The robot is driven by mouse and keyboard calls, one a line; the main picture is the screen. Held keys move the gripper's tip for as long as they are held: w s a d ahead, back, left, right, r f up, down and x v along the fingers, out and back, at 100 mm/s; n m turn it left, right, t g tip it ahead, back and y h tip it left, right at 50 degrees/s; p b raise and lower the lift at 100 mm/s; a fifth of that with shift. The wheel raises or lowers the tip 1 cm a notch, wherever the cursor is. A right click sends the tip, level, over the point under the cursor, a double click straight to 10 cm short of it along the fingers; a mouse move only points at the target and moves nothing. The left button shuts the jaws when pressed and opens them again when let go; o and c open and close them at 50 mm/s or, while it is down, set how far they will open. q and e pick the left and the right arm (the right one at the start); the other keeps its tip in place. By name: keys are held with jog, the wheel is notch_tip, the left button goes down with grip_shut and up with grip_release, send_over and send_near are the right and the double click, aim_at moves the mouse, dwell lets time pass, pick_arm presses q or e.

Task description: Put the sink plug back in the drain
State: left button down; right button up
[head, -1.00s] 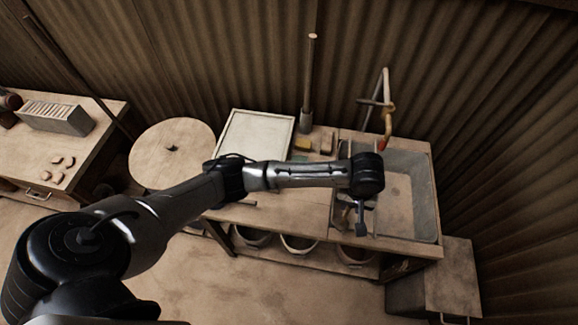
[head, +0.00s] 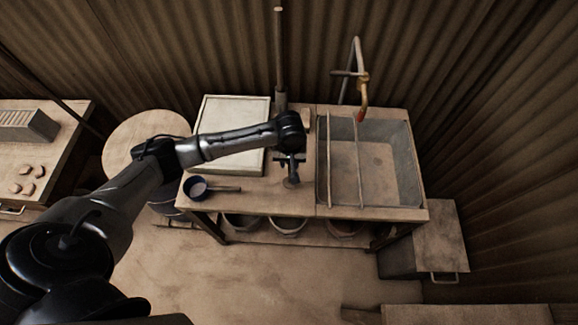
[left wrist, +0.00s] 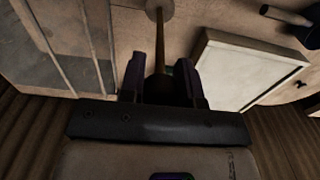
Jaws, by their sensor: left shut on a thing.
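My left gripper (head: 291,178) is above the bench strip between the white framed board and the sink. In the left wrist view, its two dark fingers (left wrist: 162,78) are shut on a thin brown rod (left wrist: 160,45). A pale round end (left wrist: 160,6) shows at the rod's far end, cut by the top edge. I cannot tell from its shape whether this is the sink plug; the head view does not show it clearly. The sink (head: 390,160) is right of the gripper, with thin rails across it. I cannot make out the drain. My right gripper is not in view.
The white framed board (head: 232,110) lies left of the gripper. A dark cup-like pan (head: 196,188) with a handle stands at the bench front. A tall post (head: 278,60) rises behind. The tap (head: 361,95) hangs over the sink's back. The sink's right side is open.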

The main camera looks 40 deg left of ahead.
aim_at(290, 172)
pick_arm(q)
jog(key=shift+a+f, duration=0.15)
jog(key=shift+f, duration=0.1)
notch_tip(290, 172, down, 4)
jog(key=shift+r+b, duration=0.15)
jog(key=shift+b, duration=0.15)
jog(key=c, duration=0.8)
grip_release()
